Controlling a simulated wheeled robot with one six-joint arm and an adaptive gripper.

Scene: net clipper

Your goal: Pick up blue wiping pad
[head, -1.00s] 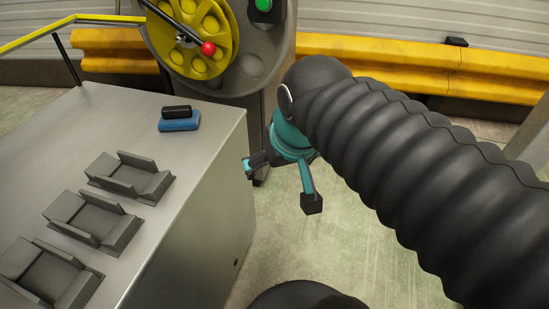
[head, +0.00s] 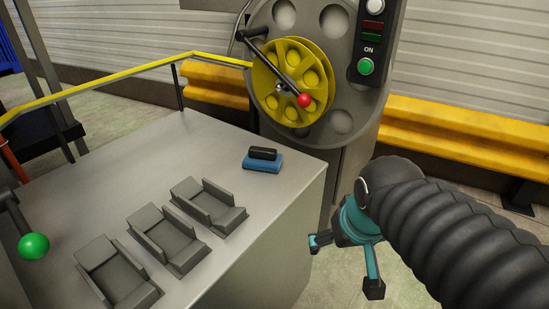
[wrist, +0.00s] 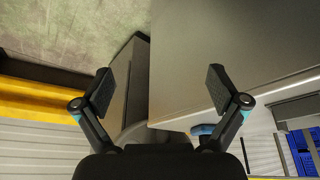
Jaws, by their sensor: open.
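The blue wiping pad (head: 262,163) with a black handle on top lies on the grey metal table (head: 150,150), near its far right corner. My gripper (head: 345,268) is open and empty, off the right side of the table and to the right of the pad. In the wrist view my gripper (wrist: 160,88) shows its two fingers spread wide with nothing between them. A small blue part, likely the pad (wrist: 203,129), shows low in that view beside the right finger, mostly hidden behind it.
Several grey angled holders (head: 208,204) stand in a row on the table. A machine with a yellow wheel (head: 290,80) and red-knobbed lever stands behind the table. A yellow rail (head: 120,80) runs along the far edge. A green ball knob (head: 33,246) is at left.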

